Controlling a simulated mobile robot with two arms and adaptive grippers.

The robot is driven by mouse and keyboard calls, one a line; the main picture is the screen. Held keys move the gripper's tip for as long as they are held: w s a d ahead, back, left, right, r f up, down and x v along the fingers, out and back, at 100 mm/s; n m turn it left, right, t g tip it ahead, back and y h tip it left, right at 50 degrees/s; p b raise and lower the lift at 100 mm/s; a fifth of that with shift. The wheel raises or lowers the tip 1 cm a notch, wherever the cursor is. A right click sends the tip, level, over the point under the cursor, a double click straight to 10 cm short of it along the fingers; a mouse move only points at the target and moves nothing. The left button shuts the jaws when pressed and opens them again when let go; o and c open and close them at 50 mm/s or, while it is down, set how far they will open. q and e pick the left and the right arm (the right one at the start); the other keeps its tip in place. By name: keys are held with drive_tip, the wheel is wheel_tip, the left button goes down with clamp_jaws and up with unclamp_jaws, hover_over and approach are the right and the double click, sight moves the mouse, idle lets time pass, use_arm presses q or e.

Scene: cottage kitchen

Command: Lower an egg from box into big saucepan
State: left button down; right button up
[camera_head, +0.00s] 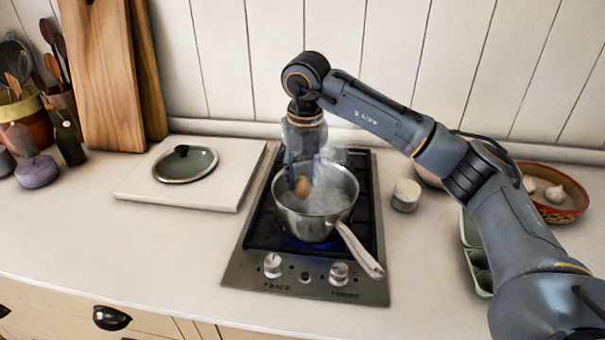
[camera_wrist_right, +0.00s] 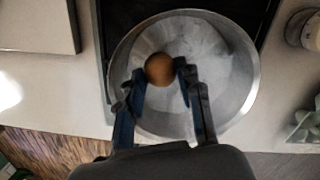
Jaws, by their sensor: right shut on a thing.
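A brown egg (camera_head: 303,187) is held between the fingertips of my right gripper (camera_head: 302,178), which points down over the saucepan. The right wrist view also shows the egg (camera_wrist_right: 159,68) between the two fingers (camera_wrist_right: 160,80). The big steel saucepan (camera_head: 343,203) stands on the hob, with steam and pale liquid inside. The egg shows within the pan's rim, towards its left side; whether it touches the liquid I cannot tell. The egg box (camera_head: 477,259) is green, at the right, partly hidden behind my right arm. My left gripper is not in view.
The black hob (camera_head: 262,232) has a blue flame under the pan, whose handle (camera_head: 360,250) points front right. A glass lid (camera_head: 185,165) lies on a white board (camera_head: 140,189) at left. A small jar (camera_head: 406,195) and a garlic bowl (camera_head: 565,213) stand at right.

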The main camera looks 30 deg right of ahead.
sight(303, 178)
drive_tip(key=shift+f+b, duration=1)
drive_tip(key=shift+f, duration=0.55)
idle(0.4)
drive_tip(key=o, duration=0.8)
drive_tip(key=shift+o, duration=0.2)
